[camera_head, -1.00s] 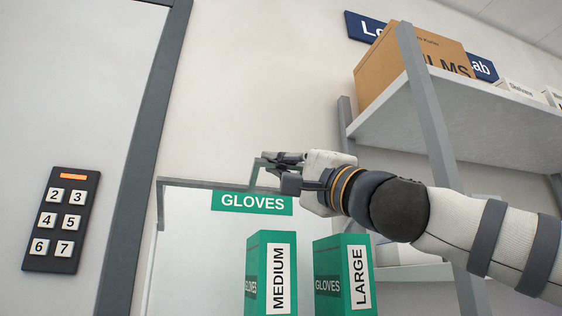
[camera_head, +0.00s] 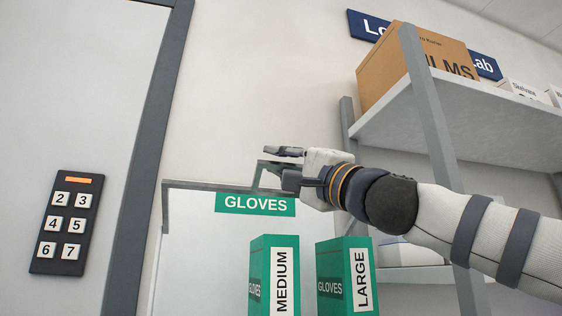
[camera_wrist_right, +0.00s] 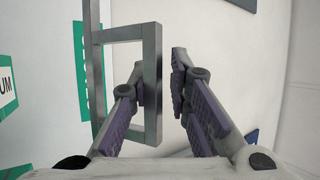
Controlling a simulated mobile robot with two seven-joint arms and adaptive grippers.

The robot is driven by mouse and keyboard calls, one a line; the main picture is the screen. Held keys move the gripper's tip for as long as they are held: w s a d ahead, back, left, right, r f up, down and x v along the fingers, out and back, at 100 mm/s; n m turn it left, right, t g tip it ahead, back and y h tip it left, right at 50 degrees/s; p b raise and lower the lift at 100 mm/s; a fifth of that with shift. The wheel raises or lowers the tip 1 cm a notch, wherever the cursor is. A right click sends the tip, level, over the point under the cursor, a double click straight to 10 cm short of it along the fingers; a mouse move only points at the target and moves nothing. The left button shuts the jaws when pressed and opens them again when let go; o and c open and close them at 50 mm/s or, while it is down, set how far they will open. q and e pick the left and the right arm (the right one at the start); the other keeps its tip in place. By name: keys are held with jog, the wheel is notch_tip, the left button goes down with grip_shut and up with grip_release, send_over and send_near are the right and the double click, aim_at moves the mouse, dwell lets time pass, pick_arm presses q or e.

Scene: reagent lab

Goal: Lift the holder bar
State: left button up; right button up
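The holder bar (camera_head: 205,186) is a grey metal bar across the top of the glove holder, with a raised rectangular handle. In the right wrist view, the handle (camera_wrist_right: 153,75) is a grey loop whose outer rail stands between my finger tips. My right gripper (camera_head: 274,161) is at the handle in the head view, its fingers apart, one above the other. In the wrist view, this right gripper (camera_wrist_right: 160,80) is open; the left finger is close to the rail and a gap shows to the right finger. My left gripper is not in view.
Green glove boxes marked MEDIUM (camera_head: 260,270) and LARGE (camera_head: 328,265) stand below the bar, under a green GLOVES sign (camera_head: 230,203). A grey shelf (camera_head: 470,125) with a cardboard box (camera_head: 400,65) is at the right. A keypad (camera_head: 64,250) is at the left.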

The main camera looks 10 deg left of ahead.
jog(key=shift+d, duration=0.1)
jog(key=v, duration=1.2)
jog(key=shift+s, duration=0.1)
